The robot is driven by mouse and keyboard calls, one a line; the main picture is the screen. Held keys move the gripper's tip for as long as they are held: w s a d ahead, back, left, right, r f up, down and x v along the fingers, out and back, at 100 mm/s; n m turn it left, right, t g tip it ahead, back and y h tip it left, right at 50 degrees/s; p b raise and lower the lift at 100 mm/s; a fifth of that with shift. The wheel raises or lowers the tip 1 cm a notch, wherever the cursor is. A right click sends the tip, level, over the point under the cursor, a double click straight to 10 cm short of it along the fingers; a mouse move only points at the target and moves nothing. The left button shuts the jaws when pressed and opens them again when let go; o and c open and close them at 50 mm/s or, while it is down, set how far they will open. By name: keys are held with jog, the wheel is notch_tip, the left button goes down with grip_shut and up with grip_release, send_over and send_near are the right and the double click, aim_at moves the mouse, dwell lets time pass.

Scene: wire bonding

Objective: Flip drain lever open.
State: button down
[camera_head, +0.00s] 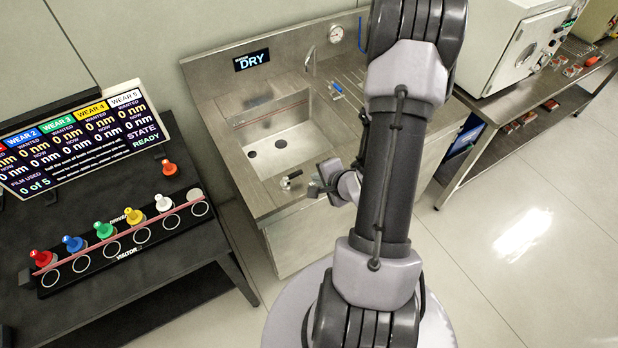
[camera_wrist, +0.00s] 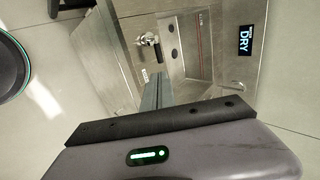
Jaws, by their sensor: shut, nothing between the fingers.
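The drain lever (camera_head: 290,179) is a small metal fitting with a dark handle on the front ledge of the steel sink (camera_head: 240,180). It also shows in the wrist view (camera_wrist: 148,41), near the top middle. My gripper (camera_head: 314,188) is just to the right of the lever in the head view, apart from it. In the wrist view my gripper's fingers (camera_wrist: 157,78) are shut and empty, pointing toward the sink's front edge just below the lever. The basin (camera_head: 285,150) looks empty, with dark round holes in its floor.
A sign reading DRY (camera_head: 251,60) hangs behind the sink, near a tap (camera_head: 310,60) and a gauge (camera_head: 336,34). A dark table (camera_head: 130,260) with coloured pegs and a display board stands at left. A metal bench (camera_head: 490,105) stands at right. Floor is clear at lower right.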

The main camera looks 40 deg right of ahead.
aim_at(298, 174)
jog(key=b+x, duration=0.9)
jog(key=x, duration=0.4)
jog(key=shift+w+f, duration=0.1)
jog(key=shift+f, duration=0.2)
